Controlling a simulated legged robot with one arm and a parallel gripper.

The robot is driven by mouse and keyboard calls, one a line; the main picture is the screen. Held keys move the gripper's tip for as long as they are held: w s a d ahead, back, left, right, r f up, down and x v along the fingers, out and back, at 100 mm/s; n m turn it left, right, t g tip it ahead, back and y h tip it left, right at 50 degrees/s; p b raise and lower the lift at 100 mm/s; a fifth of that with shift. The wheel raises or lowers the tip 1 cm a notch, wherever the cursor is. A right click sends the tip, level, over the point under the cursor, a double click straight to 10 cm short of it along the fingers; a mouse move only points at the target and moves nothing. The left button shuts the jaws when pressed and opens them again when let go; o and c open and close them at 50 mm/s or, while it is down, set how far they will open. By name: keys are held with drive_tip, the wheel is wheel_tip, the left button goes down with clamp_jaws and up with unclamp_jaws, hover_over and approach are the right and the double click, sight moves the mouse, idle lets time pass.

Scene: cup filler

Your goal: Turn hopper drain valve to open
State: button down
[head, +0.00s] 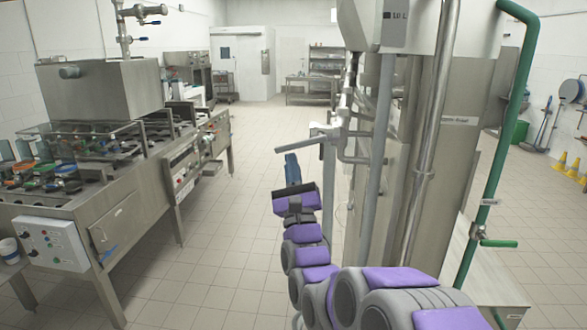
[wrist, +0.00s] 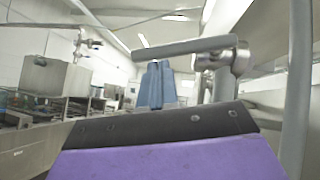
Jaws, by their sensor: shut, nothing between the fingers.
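My gripper (head: 292,168) shows blue fingers pressed together, pointing up, with nothing between them. In the wrist view the shut fingers (wrist: 155,84) stand upright. A grey lever handle (head: 303,144) sticks out leftward, roughly level, from a metal pipe fitting (head: 348,150). The fingertips appear just below the lever (wrist: 180,47) in the wrist view; I cannot tell whether they touch it. A steel hopper (head: 98,90) sits on the filling machine at the left. No label marks the lever as the hopper drain valve.
The filling machine (head: 150,180) stands at the left with a control box (head: 50,245). A tall steel unit (head: 440,150) with vertical pipes stands close on the right. A green pipe (head: 500,150) carries a green-handled valve (head: 497,243). The tiled floor (head: 225,200) between is clear.

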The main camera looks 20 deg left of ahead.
sight(284, 148)
drive_tip(key=shift+s+a+r+m+t+h+b, duration=0.2)
drive_tip(key=shift+r+m+t+h, duration=0.4)
drive_tip(key=shift+m+h, duration=0.4)
drive_tip(key=shift+w+a+r+m+t+h+b, duration=0.1)
drive_tip(key=shift+a+r+m+t+h, duration=0.3)
drive_tip(key=shift+r+m+h, duration=0.5)
drive_tip(key=shift+s+a+r+m+t+h+b, duration=0.15)
drive_tip(key=shift+r+m+t+h, duration=0.3)
drive_tip(key=shift+m+h, duration=0.55)
drive_tip(key=shift+r, duration=0.15)
